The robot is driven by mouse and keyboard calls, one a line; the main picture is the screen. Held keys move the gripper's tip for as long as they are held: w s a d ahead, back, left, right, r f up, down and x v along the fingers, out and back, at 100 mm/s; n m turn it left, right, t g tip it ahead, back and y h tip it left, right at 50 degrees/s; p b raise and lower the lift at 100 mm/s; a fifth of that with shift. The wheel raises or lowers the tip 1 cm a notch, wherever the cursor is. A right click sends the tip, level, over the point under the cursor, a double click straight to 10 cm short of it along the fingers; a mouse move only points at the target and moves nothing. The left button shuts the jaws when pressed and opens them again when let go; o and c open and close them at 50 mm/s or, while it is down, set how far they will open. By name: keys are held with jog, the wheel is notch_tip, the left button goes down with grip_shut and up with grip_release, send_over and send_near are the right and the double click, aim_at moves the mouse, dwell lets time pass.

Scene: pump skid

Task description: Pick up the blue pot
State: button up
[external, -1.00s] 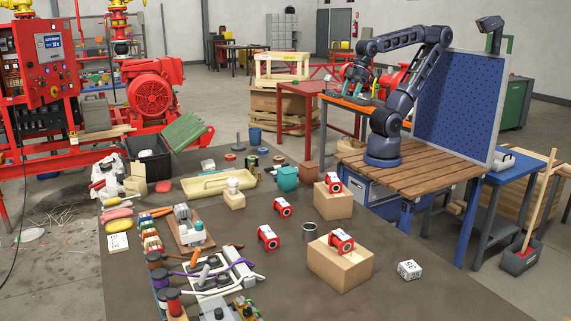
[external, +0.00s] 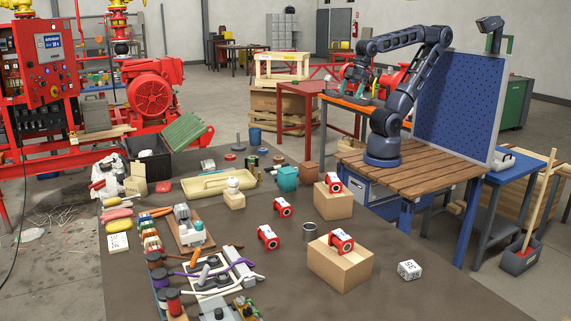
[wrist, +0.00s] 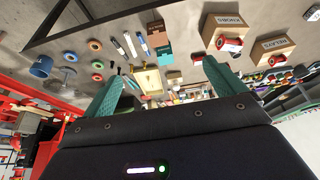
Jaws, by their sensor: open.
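The blue pot (external: 255,136) stands upright at the far edge area of the dark table in the external view. It also shows at the left of the wrist view (wrist: 41,67), outside the span of my fingers. My gripper (external: 356,80) is high up near the arm's base, to the right of the pot and well apart from it. In the wrist view my gripper (wrist: 163,76) has its two teal fingers spread wide with nothing between them at close range.
Round spools (wrist: 95,45) lie near the pot. A teal container (external: 287,178), a tan tray (external: 205,186) and cardboard boxes (external: 340,265) with red parts on top stand on the table. A perforated blue panel (external: 458,108) rises behind my arm. Bare tabletop shows at the front.

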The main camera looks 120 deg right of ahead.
jog(key=w+d+f+m, duration=0.2)
jog(key=w+d+m, duration=0.1)
jog(key=w+d, duration=0.45)
jog(key=w+d+f+m+g+h, duration=0.1)
jog(key=w+d+m, duration=0.3)
jog(key=w+d, duration=0.4)
jog(key=w+d+f+m, duration=0.25)
jog(key=w+d, duration=0.35)
jog(key=d, duration=0.3)
jog(key=m+g+h, duration=0.3)
jog(key=m+g, duration=0.1)
jog(key=m, duration=0.5)
send_near(255, 130)
notch_tip(255, 130, down, 4)
jog(key=w+a, duration=0.1)
jog(key=a, duration=0.1)
jog(key=shift+n, duration=0.25)
jog(key=shift+d+x, duration=0.2)
jog(key=shift+x, duration=2.25)
jog(key=shift+w+r, duration=0.1)
jog(key=c, duration=1.3)
